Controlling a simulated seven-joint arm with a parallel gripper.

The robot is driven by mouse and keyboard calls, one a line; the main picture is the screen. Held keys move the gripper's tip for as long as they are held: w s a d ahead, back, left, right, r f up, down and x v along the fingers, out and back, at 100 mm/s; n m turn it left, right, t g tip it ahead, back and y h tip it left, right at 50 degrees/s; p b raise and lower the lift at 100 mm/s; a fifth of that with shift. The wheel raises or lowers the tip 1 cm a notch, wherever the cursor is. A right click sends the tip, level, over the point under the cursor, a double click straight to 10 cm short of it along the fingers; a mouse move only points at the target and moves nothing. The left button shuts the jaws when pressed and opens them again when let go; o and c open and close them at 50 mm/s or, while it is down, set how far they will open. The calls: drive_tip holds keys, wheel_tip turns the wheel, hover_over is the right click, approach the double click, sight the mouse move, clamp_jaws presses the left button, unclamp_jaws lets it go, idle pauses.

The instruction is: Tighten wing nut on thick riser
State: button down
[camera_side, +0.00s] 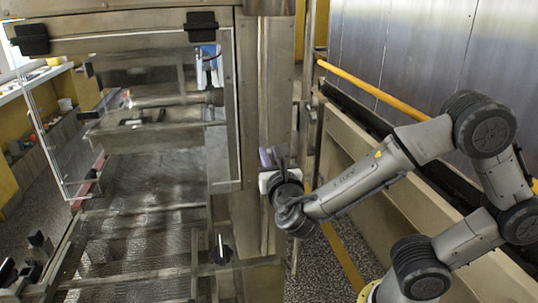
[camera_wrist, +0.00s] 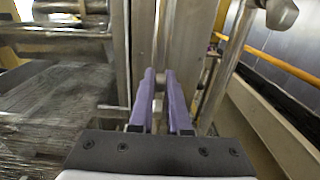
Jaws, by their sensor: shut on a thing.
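The thick riser (camera_wrist: 188,40), a wide grey metal post, stands upright straight behind my fingertips in the wrist view. In the side view, it appears to be the broad metal column (camera_side: 275,90) in the middle. My gripper (camera_wrist: 160,74) has two purple fingers, close together at the riser. A small grey metal piece (camera_wrist: 159,84) shows between them; it appears to be the wing nut, and my fingers are shut on it. Its wings and thread are mostly hidden by the fingers. In the side view, my gripper (camera_side: 268,157) is at the column's front, and the nut cannot be made out.
A wire mesh belt (camera_side: 140,215) with metal crossbars fills the left. A thinner post (camera_wrist: 228,60) stands right of the riser. A yellow rail (camera_side: 375,92) runs along the right wall.

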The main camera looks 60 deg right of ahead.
drive_tip(key=shift+s+f+m, duration=0.1)
drive_tip(key=shift+f+m, duration=0.05)
drive_tip(key=shift+m, duration=0.25)
drive_tip(key=shift+s+d+f+m, duration=0.2)
drive_tip(key=shift+f+m, duration=0.2)
drive_tip(key=shift+m, duration=2.45)
drive_tip(key=shift+s+d+f+m, duration=0.25)
drive_tip(key=shift+f+m, duration=0.1)
drive_tip(key=shift+m, duration=2.45)
drive_tip(key=shift+s+d+f+m, duration=0.2)
drive_tip(key=shift+f+m, duration=0.2)
drive_tip(key=shift+m, duration=2.45)
drive_tip(key=c, duration=0.9)
unclamp_jaws()
drive_tip(key=shift+r, duration=0.2)
drive_tip(key=shift+a, duration=0.1)
